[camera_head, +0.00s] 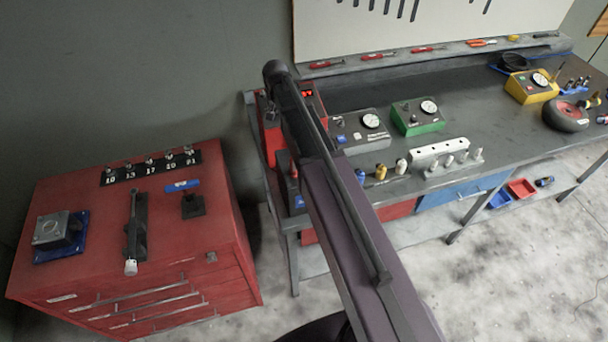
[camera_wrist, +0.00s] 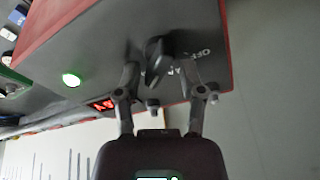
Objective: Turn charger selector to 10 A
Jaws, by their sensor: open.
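The charger (camera_head: 269,137) is a red box at the left end of the workbench, mostly hidden behind my arm in the head view. In the wrist view its grey face (camera_wrist: 100,40) fills the upper part, tilted and apparently upside down. The dark selector knob (camera_wrist: 155,50) stands out from that face, with white markings beside it, one seeming to read OFF. My gripper (camera_wrist: 160,72) is open, with one finger on each side of the knob. I cannot tell whether either finger touches it. The pointer's setting is not readable.
A lit green button (camera_wrist: 71,79) and a red display (camera_wrist: 103,105) are on the charger's face. Grey and green (camera_head: 418,117) meter boxes stand right of it on the workbench (camera_head: 480,105). A red tool cabinet (camera_head: 225,215) stands at left, with floor between.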

